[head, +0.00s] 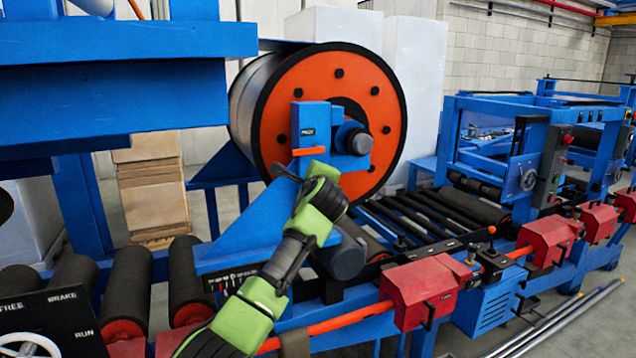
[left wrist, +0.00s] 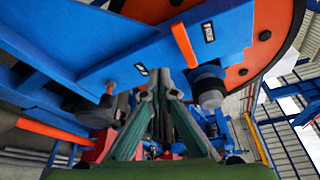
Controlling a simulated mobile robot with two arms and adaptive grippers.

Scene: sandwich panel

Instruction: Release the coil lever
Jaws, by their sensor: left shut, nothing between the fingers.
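The coil (head: 268,110) is a large drum with an orange, black-rimmed face, mounted on a blue stand. A short orange lever (head: 308,151) lies nearly level across the blue bracket (head: 312,120) in front of the coil hub. In the left wrist view the orange lever (left wrist: 184,45) shows as a slanted bar beyond and slightly right of the fingertips. My left gripper (left wrist: 166,88) is shut and empty, pointing towards the bracket and apart from the lever. In the head view my green and black left wrist largely hides its fingers. My right gripper is not in view.
A dark hub end (head: 354,138) sticks out right of the lever. A blue sloping brace (head: 245,235) stands below it. Red housings (head: 420,287) and a long orange bar (head: 350,318) run along the front. A FREE/BRAKE/RUN panel (head: 50,325) is at lower left.

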